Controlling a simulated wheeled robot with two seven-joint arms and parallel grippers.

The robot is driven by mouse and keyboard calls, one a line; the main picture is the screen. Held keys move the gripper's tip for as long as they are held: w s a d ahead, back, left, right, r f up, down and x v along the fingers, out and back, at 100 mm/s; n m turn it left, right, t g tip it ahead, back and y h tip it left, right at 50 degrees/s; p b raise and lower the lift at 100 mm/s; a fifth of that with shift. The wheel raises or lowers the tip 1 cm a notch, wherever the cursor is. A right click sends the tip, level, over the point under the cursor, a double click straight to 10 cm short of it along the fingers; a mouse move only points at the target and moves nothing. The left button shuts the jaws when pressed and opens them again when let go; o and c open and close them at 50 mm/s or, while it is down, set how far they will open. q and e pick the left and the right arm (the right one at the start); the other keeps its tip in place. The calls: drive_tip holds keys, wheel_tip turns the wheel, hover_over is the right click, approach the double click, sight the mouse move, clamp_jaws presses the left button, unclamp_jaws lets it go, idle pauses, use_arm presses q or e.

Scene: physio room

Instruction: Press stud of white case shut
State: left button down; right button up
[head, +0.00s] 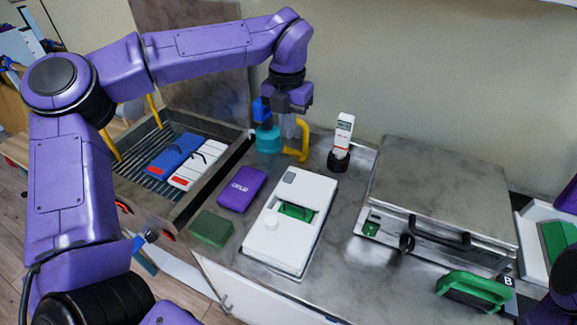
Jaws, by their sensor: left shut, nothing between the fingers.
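The white case (262,245) lies flat on the grey worktop in the middle of the head view. A small round white stud-like knob (271,222) shows on its near left part. A recess with a green piece (297,211) shows in its upper half, and a small grey patch lies at its far end. I cannot tell whether the stud is pressed in. My left gripper (290,128) points down, shut and empty, above the worktop behind the case and apart from it. My right gripper is out of view.
A purple pouch (241,188) and a dark green block (211,229) lie left of the case. A teal container (268,140), a yellow handle (302,142) and a white upright device (342,138) stand behind. A large grey box (440,185) and a green handle (474,287) are right.

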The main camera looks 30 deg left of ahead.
sight(289, 176)
use_arm(q)
drive_tip(key=f+p, duration=0.1)
drive_tip(key=f, duration=0.3)
drive_tip(key=f+p, duration=0.1)
drive_tip(key=f, duration=0.4)
drive_tip(key=f+p, duration=0.1)
drive_tip(key=f, duration=0.3)
drive_tip(key=shift+w+f, duration=0.3)
drive_tip(key=shift+s+f, duration=0.1)
drive_tip(key=shift+f, duration=0.15)
drive_tip(key=shift+f, duration=0.1)
